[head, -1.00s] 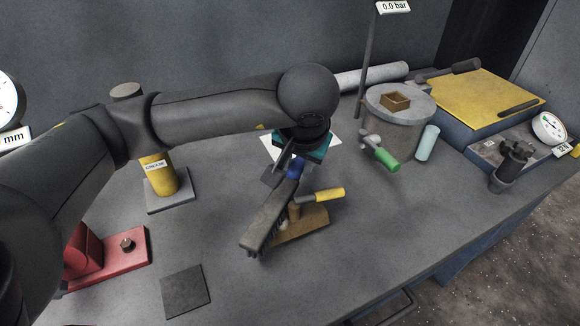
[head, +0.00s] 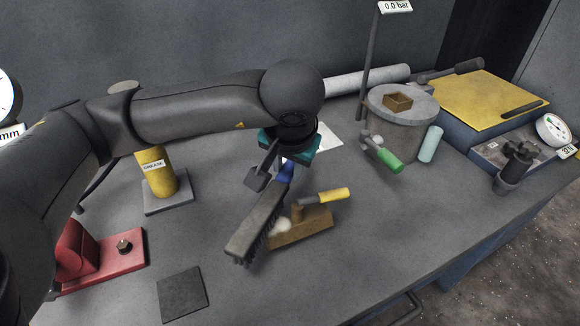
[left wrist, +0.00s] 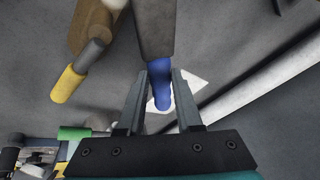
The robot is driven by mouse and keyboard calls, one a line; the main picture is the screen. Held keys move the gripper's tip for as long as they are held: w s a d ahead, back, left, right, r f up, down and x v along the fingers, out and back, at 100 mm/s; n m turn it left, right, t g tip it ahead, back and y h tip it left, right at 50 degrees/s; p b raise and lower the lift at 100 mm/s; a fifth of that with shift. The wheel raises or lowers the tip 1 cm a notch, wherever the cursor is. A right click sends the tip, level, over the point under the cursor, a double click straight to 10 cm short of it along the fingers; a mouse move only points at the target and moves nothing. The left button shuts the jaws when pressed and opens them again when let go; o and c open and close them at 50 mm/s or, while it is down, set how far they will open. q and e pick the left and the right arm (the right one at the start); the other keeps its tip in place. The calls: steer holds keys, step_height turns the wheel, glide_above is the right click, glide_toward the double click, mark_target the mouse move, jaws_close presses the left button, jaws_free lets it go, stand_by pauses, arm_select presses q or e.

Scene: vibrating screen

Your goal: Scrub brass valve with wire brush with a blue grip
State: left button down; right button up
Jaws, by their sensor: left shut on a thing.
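The wire brush has a blue grip (head: 286,172) and a long dark head (head: 257,218) with bristles facing down and right. My left gripper (head: 276,176) is shut on the blue grip, which also shows between the fingers in the left wrist view (left wrist: 159,88). The brass valve (head: 304,228) is a brown body with an upright stem and a grey lever with a yellow grip (head: 334,196). It lies right of the brush head; its left end is beside the bristles. I cannot tell whether they touch. The valve also shows at upper left in the left wrist view (left wrist: 92,28).
A second valve with a green handle (head: 388,160) and a pale green cylinder (head: 430,143) stand by a round drum (head: 398,122). A grease tube (head: 157,172) and red fixture (head: 108,272) are left. A dark square plate (head: 182,294) lies in front. The table's front right is clear.

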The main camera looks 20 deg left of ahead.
arm_select(q)
steer(key=c, duration=0.8)
jaws_free()
steer(key=shift+c, duration=0.2)
steer(key=shift+r, duration=0.4)
steer(key=shift+c, duration=0.2)
jaws_close()
steer(key=shift+w+d, duration=0.1)
